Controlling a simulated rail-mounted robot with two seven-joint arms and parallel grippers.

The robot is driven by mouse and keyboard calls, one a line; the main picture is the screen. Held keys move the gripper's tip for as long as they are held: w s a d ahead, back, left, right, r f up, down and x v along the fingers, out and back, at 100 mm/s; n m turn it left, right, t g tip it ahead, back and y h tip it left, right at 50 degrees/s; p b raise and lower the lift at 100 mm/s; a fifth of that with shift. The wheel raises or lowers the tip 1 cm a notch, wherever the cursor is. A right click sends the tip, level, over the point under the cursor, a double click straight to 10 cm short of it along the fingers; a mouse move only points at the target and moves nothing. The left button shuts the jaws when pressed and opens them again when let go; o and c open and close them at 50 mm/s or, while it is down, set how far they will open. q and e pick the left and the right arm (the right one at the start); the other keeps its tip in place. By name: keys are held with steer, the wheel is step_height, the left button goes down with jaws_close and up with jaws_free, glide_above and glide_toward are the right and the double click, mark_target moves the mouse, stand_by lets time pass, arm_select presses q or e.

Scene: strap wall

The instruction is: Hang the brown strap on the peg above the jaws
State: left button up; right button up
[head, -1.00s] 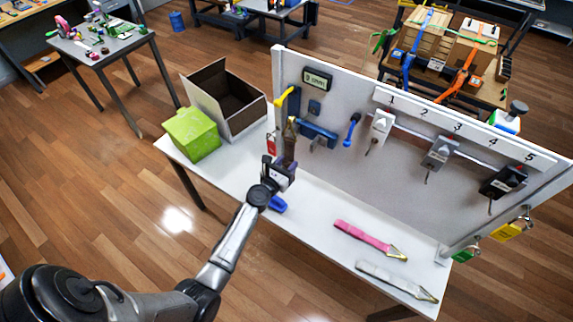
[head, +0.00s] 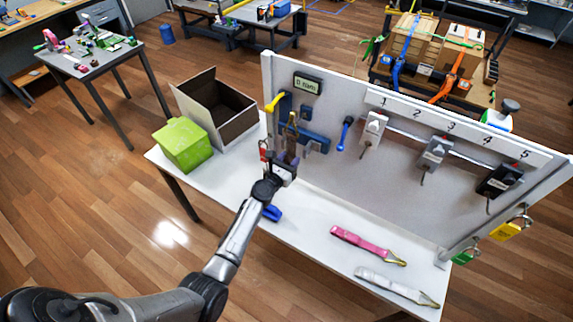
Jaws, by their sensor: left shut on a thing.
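The brown strap (head: 291,134) stands upright in front of the left end of the wall panel, its narrow end up. My left gripper (head: 285,166) is shut on its lower part. The strap's top is close to the dark blue jaws (head: 316,142) on the panel, to their left in the picture. I cannot tell whether it touches them or the panel. A small blue block (head: 305,111) sits above the jaws; I cannot clearly make out a peg there. My right gripper is out of view.
A yellow lever (head: 274,102) and a display (head: 307,83) are near the strap. A red tag (head: 263,151) hangs beside the gripper. Pink (head: 362,242) and white (head: 390,284) straps lie on the bench. A green box (head: 183,146) and open carton (head: 226,112) stand left.

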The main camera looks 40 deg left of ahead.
arm_select(q)
steer(key=shift+w+a+f+b, duration=0.15)
steer(key=shift+w+b, duration=0.45)
steer(key=shift+w, duration=0.6)
steer(key=shift+w+a+f+b, duration=0.15)
steer(key=shift+w+f+b, duration=0.35)
steer(key=shift+w+b, duration=0.3)
steer(key=shift+s, duration=0.1)
steer(key=o, duration=1)
steer(key=shift+f, duration=0.1)
steer(key=shift+o, duration=0.2)
steer(key=shift+s, duration=0.25)
steer(key=shift+o, duration=0.4)
steer(key=s+d+p, duration=0.2)
steer(key=s, duration=1)
steer(key=shift+s+r+p, duration=0.2)
steer(key=shift+p, duration=0.1)
steer(key=shift+s, duration=0.35)
steer(key=shift+d, duration=0.1)
